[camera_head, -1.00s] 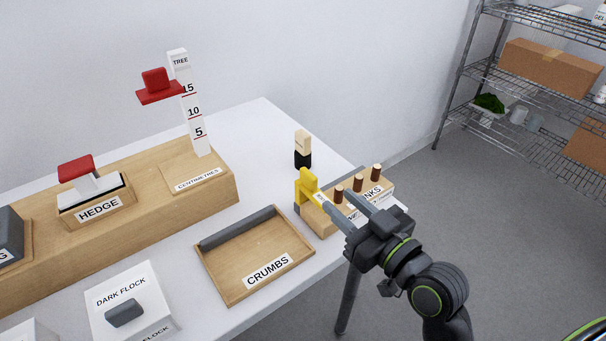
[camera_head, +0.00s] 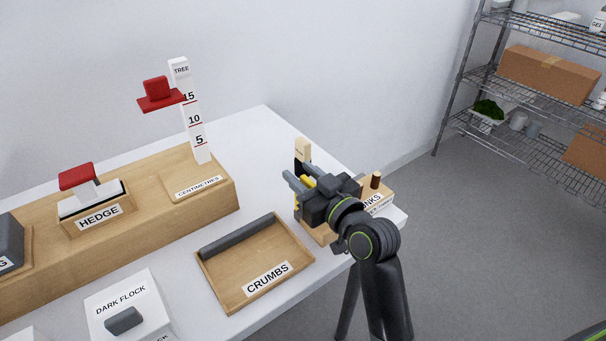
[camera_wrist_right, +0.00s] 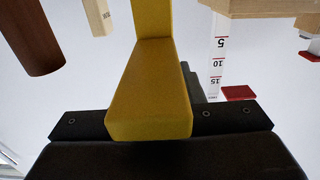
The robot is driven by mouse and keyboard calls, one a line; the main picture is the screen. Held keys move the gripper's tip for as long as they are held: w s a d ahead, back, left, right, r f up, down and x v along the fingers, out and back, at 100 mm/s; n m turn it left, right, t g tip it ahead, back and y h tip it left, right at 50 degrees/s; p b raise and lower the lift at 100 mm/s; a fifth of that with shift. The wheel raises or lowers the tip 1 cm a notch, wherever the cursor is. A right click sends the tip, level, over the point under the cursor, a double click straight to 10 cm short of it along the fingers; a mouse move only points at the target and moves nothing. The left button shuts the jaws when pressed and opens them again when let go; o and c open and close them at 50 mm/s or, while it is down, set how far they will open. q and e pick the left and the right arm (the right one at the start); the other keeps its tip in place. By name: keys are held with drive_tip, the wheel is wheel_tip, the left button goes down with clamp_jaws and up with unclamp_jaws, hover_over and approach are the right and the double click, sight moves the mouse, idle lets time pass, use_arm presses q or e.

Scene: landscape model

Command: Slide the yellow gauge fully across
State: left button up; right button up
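The yellow gauge (camera_head: 308,183) is mostly hidden behind my right gripper (camera_head: 299,179) in the head view. It shows between the two grey fingers, near the left end of the wooden block (camera_head: 318,232). In the right wrist view the yellow gauge (camera_wrist_right: 150,90) fills the middle, close in front of the dark gripper body. A grey finger (camera_wrist_right: 200,85) shows partly behind its right side; the other finger is not clear there. I cannot tell whether the fingers press on the gauge. My left gripper is not in view.
A pale and black figure (camera_head: 303,149) stands just behind. The crumbs tray (camera_head: 228,291) is in front left, the centimetres scale (camera_head: 190,120) further left. Table is clear behind.

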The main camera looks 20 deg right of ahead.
clamp_jaws()
drive_tip(key=shift+d, duration=0.1)
